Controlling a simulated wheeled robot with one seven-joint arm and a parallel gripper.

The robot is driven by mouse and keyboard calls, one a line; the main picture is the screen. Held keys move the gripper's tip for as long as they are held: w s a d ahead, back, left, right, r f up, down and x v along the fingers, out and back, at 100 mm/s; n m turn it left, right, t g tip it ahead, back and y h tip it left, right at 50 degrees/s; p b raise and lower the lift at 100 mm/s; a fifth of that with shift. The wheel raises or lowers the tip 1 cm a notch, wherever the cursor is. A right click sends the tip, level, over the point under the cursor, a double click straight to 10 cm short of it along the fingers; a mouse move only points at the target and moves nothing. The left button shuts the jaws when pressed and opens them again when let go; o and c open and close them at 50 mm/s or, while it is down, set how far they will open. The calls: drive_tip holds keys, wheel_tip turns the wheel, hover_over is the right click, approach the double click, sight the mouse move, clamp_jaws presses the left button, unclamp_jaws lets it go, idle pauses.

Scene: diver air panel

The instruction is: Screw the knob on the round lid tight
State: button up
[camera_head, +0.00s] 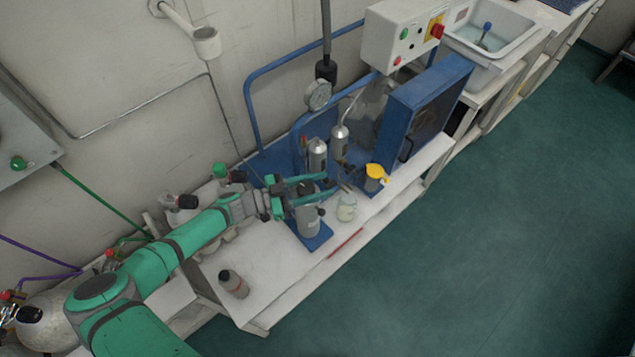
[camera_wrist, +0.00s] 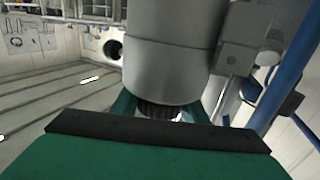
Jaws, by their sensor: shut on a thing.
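A grey upright canister (camera_head: 308,222) stands on a small blue base plate near the bench's front edge. Its round lid is mostly hidden by my gripper in the head view. My gripper (camera_head: 318,187) reaches in from the left with its two green fingers around the dark knob (camera_head: 306,187) on top. In the wrist view the dark ribbed knob (camera_wrist: 165,112) sits between the green fingers, against a wide grey round body (camera_wrist: 165,70). My gripper is shut on the knob. The exact finger contact is partly hidden by my own wrist.
A glass jar (camera_head: 346,208) stands close to the right of the canister, with a yellow-topped cup (camera_head: 376,176) beyond. Silver cylinders (camera_head: 317,155) and a pressure gauge (camera_head: 318,95) stand behind. A dark bottle (camera_head: 233,284) is at the bench's near left, with clear bench around it.

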drive_tip(key=shift+s+f+m+g, duration=0.15)
drive_tip(key=shift+m+g, duration=0.35)
drive_tip(key=shift+g, duration=0.3)
drive_tip(key=shift+s+m+g, duration=0.1)
drive_tip(key=shift+m+g, duration=0.4)
drive_tip(key=shift+g, duration=0.3)
drive_tip(key=o, duration=1.1)
